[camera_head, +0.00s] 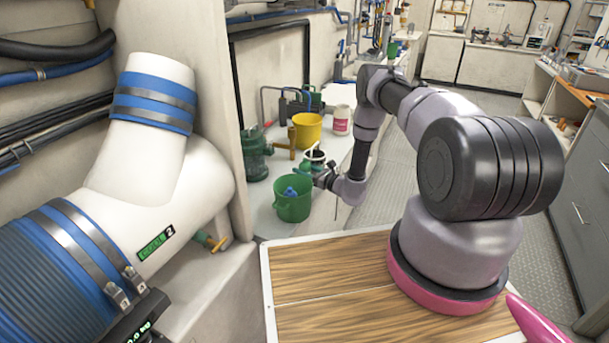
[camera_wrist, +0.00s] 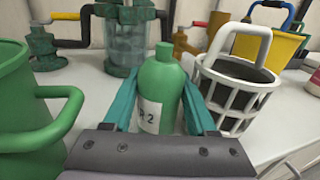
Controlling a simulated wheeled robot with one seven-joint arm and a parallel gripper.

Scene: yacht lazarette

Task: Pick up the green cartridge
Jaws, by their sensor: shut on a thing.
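The green cartridge (camera_wrist: 162,85) is a green bottle with a narrow cap and a white label, upright in the middle of the wrist view. The teal fingers of my gripper (camera_wrist: 160,105) lie along both its sides and are shut on it. The gripper body hides its lower end, so I cannot tell whether it touches the counter. In the head view my gripper (camera_head: 318,177) is at the counter, just behind the green bucket; the cartridge (camera_head: 305,168) shows there small and partly hidden.
A green bucket (camera_head: 293,208) stands close on the left in the wrist view. A white basket (camera_wrist: 232,97) is close on the right. Behind are a green-glass filter (camera_head: 255,160), a yellow bucket (camera_head: 307,133) and a white jar (camera_head: 341,121). A large white pipe (camera_head: 150,165) is at left.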

